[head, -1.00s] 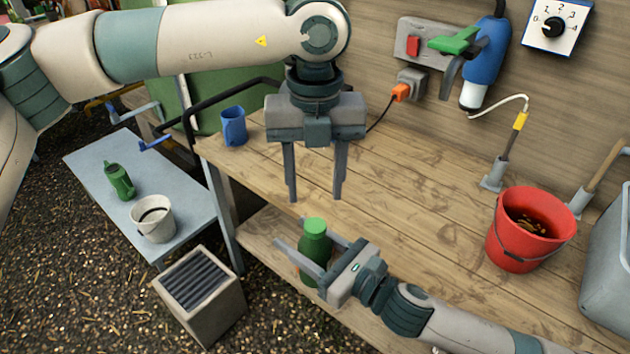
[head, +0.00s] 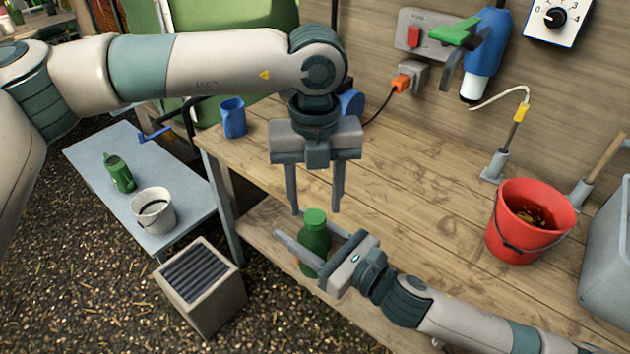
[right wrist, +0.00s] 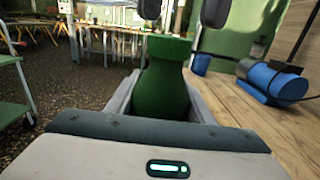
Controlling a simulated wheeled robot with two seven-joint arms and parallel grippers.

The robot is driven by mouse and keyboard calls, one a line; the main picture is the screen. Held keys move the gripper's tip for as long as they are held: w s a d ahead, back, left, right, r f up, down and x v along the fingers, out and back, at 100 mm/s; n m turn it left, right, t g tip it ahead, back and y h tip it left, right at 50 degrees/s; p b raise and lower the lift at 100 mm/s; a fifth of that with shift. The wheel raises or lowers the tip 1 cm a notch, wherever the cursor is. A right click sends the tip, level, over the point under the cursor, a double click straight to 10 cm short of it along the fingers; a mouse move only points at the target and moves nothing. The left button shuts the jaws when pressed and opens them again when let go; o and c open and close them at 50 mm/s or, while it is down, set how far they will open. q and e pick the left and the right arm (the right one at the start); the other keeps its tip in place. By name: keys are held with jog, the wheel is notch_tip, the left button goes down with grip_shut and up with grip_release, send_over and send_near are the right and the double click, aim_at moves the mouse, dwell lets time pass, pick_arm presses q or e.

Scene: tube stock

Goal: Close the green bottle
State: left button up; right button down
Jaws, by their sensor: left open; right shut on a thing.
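The green bottle (head: 314,240) stands upright at the front edge of the wooden bench, with a brighter green cap (head: 315,217) on its top. The bottle (right wrist: 163,95) and cap (right wrist: 168,47) also show in the right wrist view. I cannot tell how tightly the cap sits. My right gripper (head: 303,232) is shut on the bottle's body from the front right.
A red bucket (head: 520,235) stands at the right of the bench (head: 420,190), and a blue mug (head: 233,117) at its far left. The bench middle is clear.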

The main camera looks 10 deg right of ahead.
aim_at(320, 243)
pick_arm(q)
jog(key=shift+f, duration=1.35)
jog(key=c, duration=1.1)
